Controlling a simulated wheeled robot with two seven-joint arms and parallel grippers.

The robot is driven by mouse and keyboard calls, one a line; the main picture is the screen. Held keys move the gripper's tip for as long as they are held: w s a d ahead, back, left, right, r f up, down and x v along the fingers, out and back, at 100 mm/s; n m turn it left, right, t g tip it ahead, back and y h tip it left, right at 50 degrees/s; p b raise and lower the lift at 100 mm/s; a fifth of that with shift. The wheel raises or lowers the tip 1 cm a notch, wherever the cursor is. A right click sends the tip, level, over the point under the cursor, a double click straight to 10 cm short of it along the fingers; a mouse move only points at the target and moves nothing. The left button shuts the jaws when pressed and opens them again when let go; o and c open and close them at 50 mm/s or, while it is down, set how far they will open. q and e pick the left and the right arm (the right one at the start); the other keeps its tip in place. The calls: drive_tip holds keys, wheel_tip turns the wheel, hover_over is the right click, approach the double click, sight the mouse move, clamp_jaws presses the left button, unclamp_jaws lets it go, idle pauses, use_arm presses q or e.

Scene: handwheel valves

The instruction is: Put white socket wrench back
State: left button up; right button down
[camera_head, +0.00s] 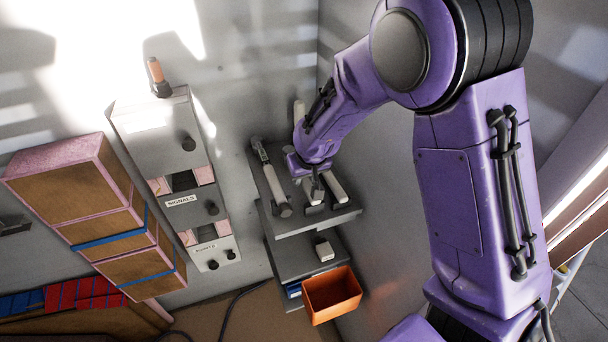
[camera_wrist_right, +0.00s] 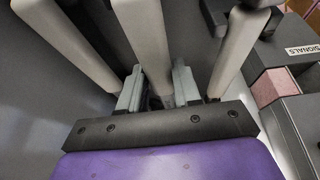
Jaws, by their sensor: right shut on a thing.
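My right gripper (camera_head: 312,182) reaches down over the top of a grey shelf unit (camera_head: 290,228). In the right wrist view, its two grey fingers (camera_wrist_right: 158,92) are closed on the white handle of the middle tool (camera_wrist_right: 147,40), which I take as the white socket wrench. Its lower end is hidden between the fingers. Similar white-handled tools stand on either side, one at the left (camera_wrist_right: 70,42) and one at the right (camera_wrist_right: 236,45) of the wrist view. In the head view, the held tool (camera_head: 314,196) is mostly covered by my gripper. My left gripper is not in view.
Another white-handled tool (camera_head: 270,180) stands close left of the gripper, and one (camera_head: 336,188) close right. Below is a lower shelf with a small white block (camera_head: 324,251) and an orange bin (camera_head: 332,293). A grey "SIGNALS" cabinet (camera_head: 165,135) stands left; a wall is close on the right.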

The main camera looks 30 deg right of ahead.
drive_tip(key=shift+f, duration=0.35)
drive_tip(key=shift+c, duration=1.1)
unclamp_jaws()
drive_tip(key=shift+r, duration=0.15)
drive_tip(key=p+v, duration=0.3)
drive_tip(key=shift+v, duration=1.45)
